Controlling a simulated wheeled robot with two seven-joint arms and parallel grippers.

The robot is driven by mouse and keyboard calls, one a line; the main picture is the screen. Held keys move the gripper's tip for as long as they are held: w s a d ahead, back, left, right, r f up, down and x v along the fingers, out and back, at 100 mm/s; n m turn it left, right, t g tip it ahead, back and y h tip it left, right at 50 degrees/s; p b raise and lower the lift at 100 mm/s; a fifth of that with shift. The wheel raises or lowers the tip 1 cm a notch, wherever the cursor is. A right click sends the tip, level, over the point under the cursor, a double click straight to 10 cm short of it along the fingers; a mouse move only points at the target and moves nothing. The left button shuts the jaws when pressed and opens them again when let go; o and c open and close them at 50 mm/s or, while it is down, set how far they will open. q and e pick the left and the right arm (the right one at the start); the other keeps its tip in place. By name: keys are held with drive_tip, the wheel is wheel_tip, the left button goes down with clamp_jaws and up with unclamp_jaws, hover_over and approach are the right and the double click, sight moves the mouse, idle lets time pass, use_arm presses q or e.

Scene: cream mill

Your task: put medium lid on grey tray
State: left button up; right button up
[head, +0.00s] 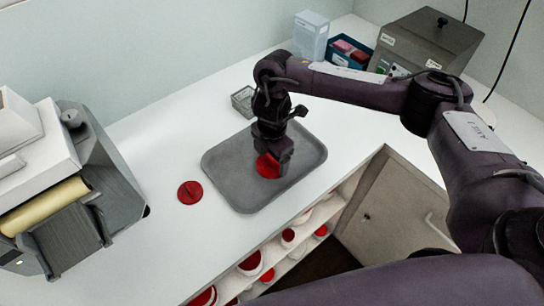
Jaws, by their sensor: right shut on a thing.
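The grey tray (231,188) lies flat on the white counter in the middle of the head view. A round red lid (265,167) is at the tray's centre, partly hidden by my right gripper (276,172). My right gripper points down over the tray and is shut on this lid. I cannot tell whether the lid touches the tray surface. A second round red lid (190,192) lies on the counter to the left of the tray. My left gripper is not in view.
A grey machine with a yellow roller (45,206) stands at the left. A small wire basket (242,101), a blue bin (348,52), a pale box (311,37) and a grey metal box (425,42) stand at the back. Shelves with red-lidded containers (250,262) are below the counter.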

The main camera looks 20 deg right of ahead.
sight(272, 159)
drive_tip(key=shift+f, duration=0.1)
drive_tip(key=o, duration=0.9)
drive_tip(key=shift+r, duration=0.3)
wheel_tip(272, 159, up, 12)
drive_tip(key=shift+f+p, duration=0.15)
drive_tip(key=shift+p, duration=0.35)
